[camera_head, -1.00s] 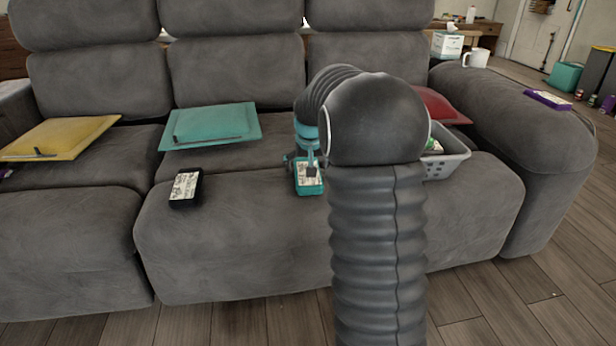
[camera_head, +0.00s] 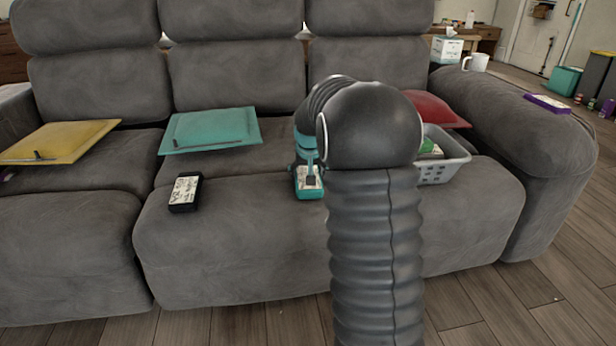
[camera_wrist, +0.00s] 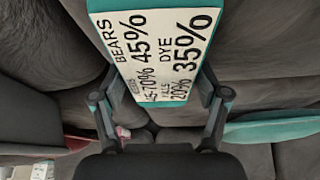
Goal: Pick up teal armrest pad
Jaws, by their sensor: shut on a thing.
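The teal armrest pad (camera_head: 309,190) is a small teal block with a white printed label on top, at the middle of the sofa's front seat. In the wrist view the pad (camera_wrist: 160,45) fills the top centre, its label facing the camera. My gripper (camera_head: 309,176) reaches down onto it from above. In the wrist view the fingers of my gripper (camera_wrist: 160,98) stand on both sides of the pad and are shut on it. The pad is at or just above the seat; I cannot tell whether it touches. My arm hides part of the seat to its right.
On the grey sofa (camera_head: 240,240) lie a black labelled block (camera_head: 185,192), a teal cushion (camera_head: 210,130), a yellow cushion (camera_head: 62,141) and a red cushion (camera_head: 440,108). A grey basket (camera_head: 447,171) stands right of my arm. The right armrest bears a purple pad (camera_head: 548,103) and a white mug (camera_head: 476,62).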

